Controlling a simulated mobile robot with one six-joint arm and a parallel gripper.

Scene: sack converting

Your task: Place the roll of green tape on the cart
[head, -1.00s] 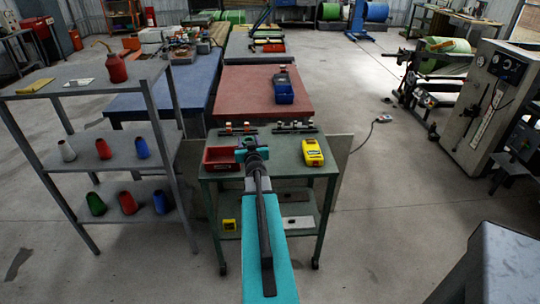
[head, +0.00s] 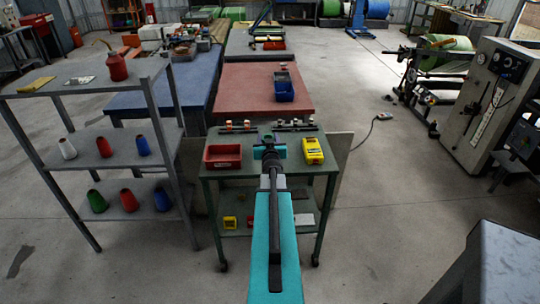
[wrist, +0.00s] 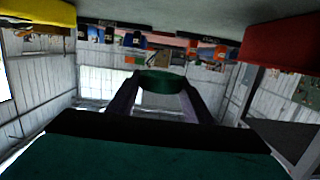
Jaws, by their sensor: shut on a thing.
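The roll of green tape (wrist: 162,84) is dark green and sits between the two fingers of my gripper (wrist: 155,92) in the wrist view, which is upside down. In the head view my gripper (head: 268,140) is over the top of the green-grey cart (head: 232,175), between a red bin and a yellow device. The tape is mostly hidden there by my own arm. In the wrist view the cart top (wrist: 215,14) shows along the upper edge, and the tape looks apart from it.
The red bin (head: 223,157) stands left on the cart and the yellow device (head: 313,150) stands right. Small tools on dark strips (head: 291,126) line its back edge. A grey shelf (head: 120,133) with coloured cones is to the left. Bare cart top lies around my gripper.

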